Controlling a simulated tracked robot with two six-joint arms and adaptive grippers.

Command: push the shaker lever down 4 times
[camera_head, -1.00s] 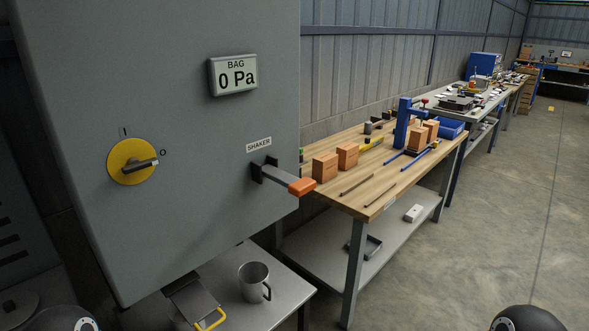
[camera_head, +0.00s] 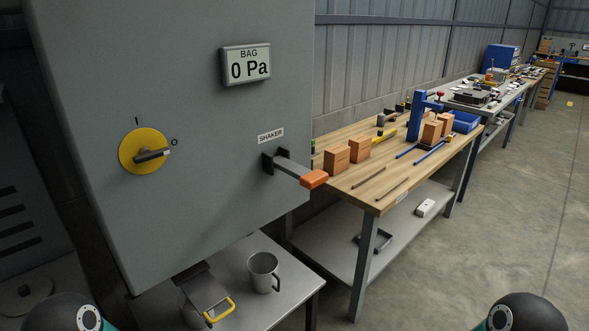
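The shaker lever (camera_head: 296,171) sticks out from the front of a grey cabinet (camera_head: 200,60), under a SHAKER label (camera_head: 270,136). It is a grey bar with an orange grip (camera_head: 314,179) at its free end, sloping slightly down to the right. Nothing touches it. Neither gripper is in view. Only dark rounded parts of my own arms show at the bottom left and bottom right edges, well away from the lever.
The cabinet has a BAG display (camera_head: 246,66) reading 0 Pa and a yellow rotary switch (camera_head: 147,151). Below stand a metal mug (camera_head: 263,271) and a yellow-handled part (camera_head: 219,310). A wooden workbench (camera_head: 365,190) with boxes and tools lies behind the lever. Open floor is at right.

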